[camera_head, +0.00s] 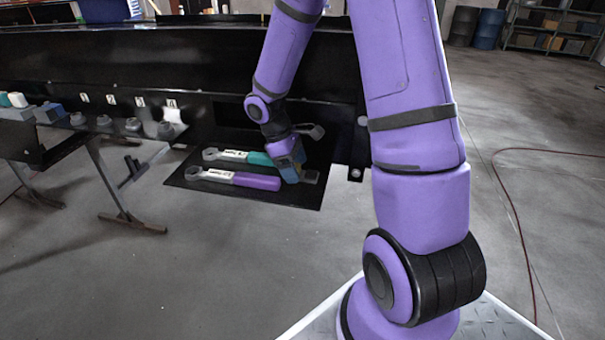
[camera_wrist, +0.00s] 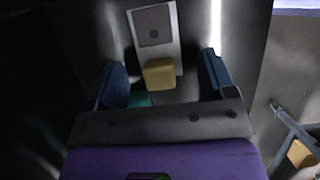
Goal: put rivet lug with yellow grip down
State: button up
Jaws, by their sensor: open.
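The yellow grip (camera_wrist: 160,73) of the rivet lug shows in the wrist view between my spread fingers, with space on both sides. A tool with a teal grip (camera_head: 260,159) and one with a purple grip (camera_head: 256,181) lie side by side on the shelf, left of my gripper. A bit of teal (camera_wrist: 139,99) also shows near the left finger in the wrist view.
The black conveyor side (camera_head: 180,60) rises behind the shelf. Numbered knobs (camera_head: 132,124) and small coloured blocks (camera_head: 48,112) sit to the left. A metal stand (camera_head: 115,200) is below them. The shelf's front left is bare.

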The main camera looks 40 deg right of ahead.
aim_at(307, 173)
jog(key=shift+f, duration=0.1)
jog(key=shift+c, duration=0.2)
jog(key=c, duration=1.1)
jog(key=shift+c, duration=0.2)
notch_tip(307, 173, up, 2)
jog(key=shift+r, duration=0.1)
jog(key=shift+s+d+r, duration=0.25)
jog(key=shift+s+r, duration=0.2)
jog(key=shift+r, duration=0.35)
jog(key=s+d, duration=0.2)
jog(key=s, duration=0.5)
jog(key=s+d+r, duration=0.1)
jog(key=s+d, duration=0.2)
jog(key=s, duration=0.4)
jog(key=shift+r, duration=0.15)
jog(key=shift+s, duration=0.15)
